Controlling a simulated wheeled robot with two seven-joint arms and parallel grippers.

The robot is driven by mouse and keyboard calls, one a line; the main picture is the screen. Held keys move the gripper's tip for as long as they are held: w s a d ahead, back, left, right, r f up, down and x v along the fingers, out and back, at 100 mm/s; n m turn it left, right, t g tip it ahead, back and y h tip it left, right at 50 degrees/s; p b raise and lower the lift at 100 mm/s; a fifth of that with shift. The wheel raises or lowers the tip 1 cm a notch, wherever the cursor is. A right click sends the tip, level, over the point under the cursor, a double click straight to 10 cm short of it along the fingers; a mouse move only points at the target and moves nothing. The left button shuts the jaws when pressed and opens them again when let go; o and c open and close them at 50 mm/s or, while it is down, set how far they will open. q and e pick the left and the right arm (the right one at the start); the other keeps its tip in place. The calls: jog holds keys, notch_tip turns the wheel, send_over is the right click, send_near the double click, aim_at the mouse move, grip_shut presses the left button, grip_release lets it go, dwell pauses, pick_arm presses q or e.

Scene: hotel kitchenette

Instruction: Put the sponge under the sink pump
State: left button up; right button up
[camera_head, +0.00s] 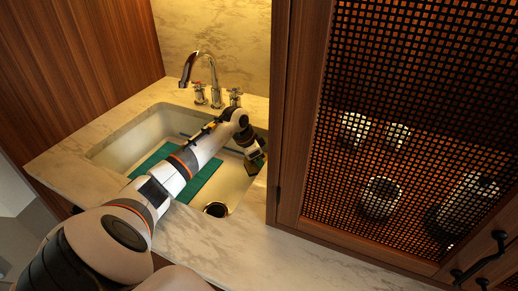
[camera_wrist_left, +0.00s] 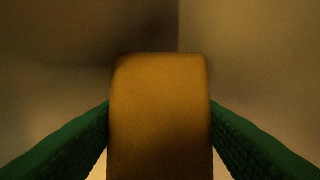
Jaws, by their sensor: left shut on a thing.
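A yellow-brown sponge (camera_wrist_left: 160,115) stands between the two green fingers of my left gripper in the left wrist view, pressed from both sides. In the head view my left arm reaches over the sink basin (camera_head: 130,140), and my left gripper (camera_head: 255,164) points down near the basin's right side. It is shut on the sponge, which I cannot clearly make out in the head view. The chrome sink pump (camera_head: 190,68), a curved tap between two handles, stands at the back edge, to the left of my gripper. My right gripper is not in view.
A green mat or strip (camera_head: 205,175) lies in the basin, partly behind my arm. A round drain (camera_head: 215,209) shows at the front. A wooden cabinet with a lattice door (camera_head: 400,130) stands close on the right. The marble counter (camera_head: 75,155) is clear at left.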

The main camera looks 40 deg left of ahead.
pick_arm(q)
jog(key=o, duration=1)
jog(key=shift+o, duration=0.2)
jog(key=shift+r, duration=0.3)
jog(key=v, duration=1.2)
jog(key=shift+r, duration=0.4)
jog(key=shift+f, duration=0.1)
